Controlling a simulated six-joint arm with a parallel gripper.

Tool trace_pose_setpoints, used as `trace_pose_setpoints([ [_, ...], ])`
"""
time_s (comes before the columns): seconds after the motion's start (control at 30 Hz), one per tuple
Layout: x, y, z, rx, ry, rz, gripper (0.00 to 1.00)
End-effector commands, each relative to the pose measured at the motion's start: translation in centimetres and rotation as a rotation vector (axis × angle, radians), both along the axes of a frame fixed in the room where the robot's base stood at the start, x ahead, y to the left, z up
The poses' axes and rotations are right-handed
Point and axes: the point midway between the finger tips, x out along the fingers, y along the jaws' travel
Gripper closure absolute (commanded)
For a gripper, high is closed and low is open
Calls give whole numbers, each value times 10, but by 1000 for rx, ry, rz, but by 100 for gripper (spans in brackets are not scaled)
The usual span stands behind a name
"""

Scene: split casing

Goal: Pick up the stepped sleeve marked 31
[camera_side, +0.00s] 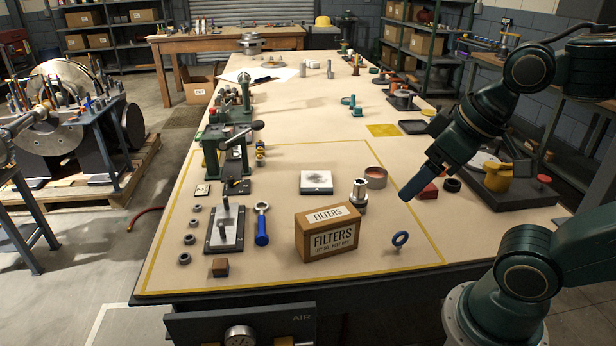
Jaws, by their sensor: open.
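A grey metal stepped piece (359,191), which looks like the stepped sleeve, stands upright on the table just behind the right end of the FILTERS box. Its lower part is partly hidden by the box, and no number can be read on it. My gripper (405,198) is to the right of it, above the table and pointing down and left. It is open, with nothing seen between its jaws, and apart from the sleeve.
The cardboard FILTERS box (328,233) stands in front of the sleeve. A round reddish tin (375,177) is close behind it, and a white pad (316,182) lies to the left. Bare table lies between ring and box.

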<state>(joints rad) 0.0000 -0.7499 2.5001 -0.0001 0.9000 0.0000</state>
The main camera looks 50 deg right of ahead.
Motion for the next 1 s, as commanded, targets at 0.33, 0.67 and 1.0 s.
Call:
trace_pose_setpoints([
  [0.33, 4, -2, 2, -13, 7, 17, 28],
  [0.67, 42, -18, 11, -126, 77, 182, 28],
  [1.0, 102, -55, 9, -262, 188, 461, 28],
])
